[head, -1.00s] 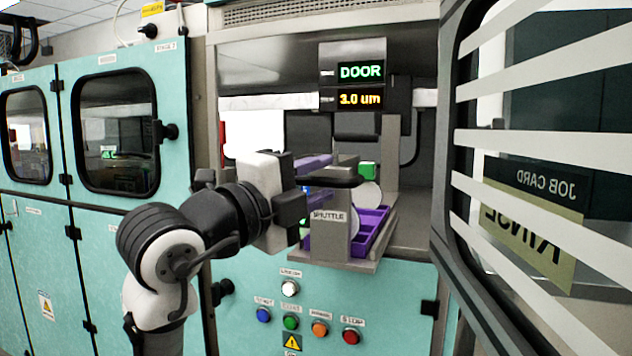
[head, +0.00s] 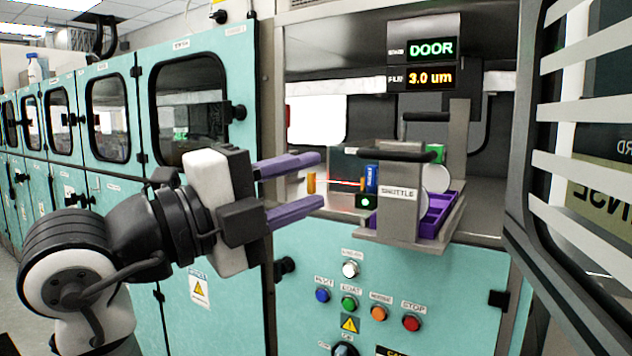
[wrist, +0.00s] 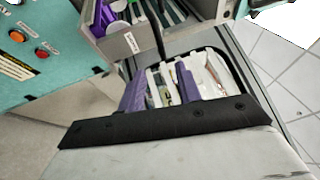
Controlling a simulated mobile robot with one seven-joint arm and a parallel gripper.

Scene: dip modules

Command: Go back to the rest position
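My gripper (head: 319,180) is in the head view, left of the shuttle. Its two purple fingers point right and stand apart with nothing held between them. The grey shuttle (head: 398,215) sits at the mouth of the open bay, with a black handle (head: 382,155) on top and a purple tray (head: 438,213) inside. The fingertips are clear of the handle. White round pieces (head: 436,178) stand in the tray, partly hidden by the shuttle's front. In the wrist view the shuttle (wrist: 125,45) shows at the top, beyond a black bar across the picture.
The bay's striped door (head: 580,150) stands open at the right. Buttons (head: 349,303) line the teal front below the shuttle. A display (head: 430,48) above reads DOOR. Closed teal cabinets (head: 110,110) run along the left. Grey floor (wrist: 290,100) shows in the wrist view.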

